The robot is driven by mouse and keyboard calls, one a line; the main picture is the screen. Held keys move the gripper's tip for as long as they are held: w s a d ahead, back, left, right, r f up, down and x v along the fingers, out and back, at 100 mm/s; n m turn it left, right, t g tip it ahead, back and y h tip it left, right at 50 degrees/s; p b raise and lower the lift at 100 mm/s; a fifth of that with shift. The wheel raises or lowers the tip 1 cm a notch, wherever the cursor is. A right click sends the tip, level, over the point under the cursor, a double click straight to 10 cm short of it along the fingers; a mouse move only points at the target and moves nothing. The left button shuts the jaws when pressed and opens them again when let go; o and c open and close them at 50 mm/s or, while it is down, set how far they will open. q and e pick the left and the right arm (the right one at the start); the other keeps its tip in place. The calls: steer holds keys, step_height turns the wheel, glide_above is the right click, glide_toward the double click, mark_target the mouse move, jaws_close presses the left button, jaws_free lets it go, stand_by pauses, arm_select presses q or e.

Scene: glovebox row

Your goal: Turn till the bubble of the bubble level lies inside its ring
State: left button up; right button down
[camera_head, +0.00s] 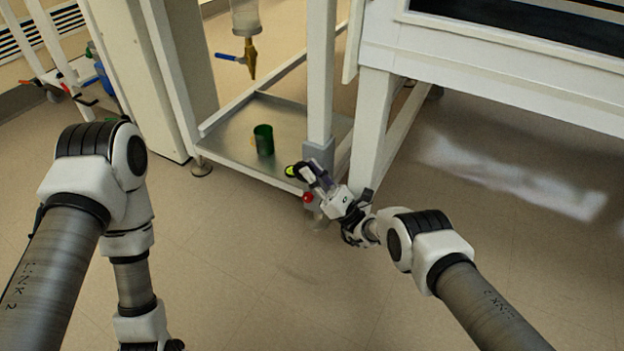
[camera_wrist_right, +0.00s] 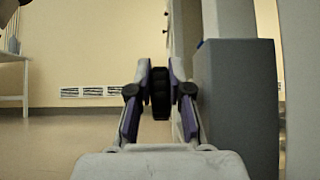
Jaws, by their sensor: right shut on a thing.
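The bubble level (camera_head: 291,171) shows as a small yellow-green disc beside the grey block at the foot of the white post. Its bubble and ring are too small to make out. My right gripper (camera_head: 309,173) is at this block, just right of the level. In the right wrist view, my right gripper (camera_wrist_right: 160,95) is shut on a black ribbed knob (camera_wrist_right: 160,92), with a purple-edged finger on each side. In the head view the gripper hides most of the knob. Of my left arm only links show; its gripper is out of the picture.
The grey block (camera_wrist_right: 236,105) stands close on the right in the wrist view. A red ball-shaped knob (camera_head: 308,197) is below my right gripper. A green cup (camera_head: 264,139) stands on the metal shelf (camera_head: 225,147), under a brass valve (camera_head: 251,60). The floor in front is clear.

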steer(key=shift+f+t, duration=0.1)
steer(key=shift+t, duration=0.2)
steer(key=c, duration=1.4)
jaws_free()
steer(key=shift+o, duration=0.2)
steer(key=v, duration=1.2)
steer(key=shift+w, duration=0.1)
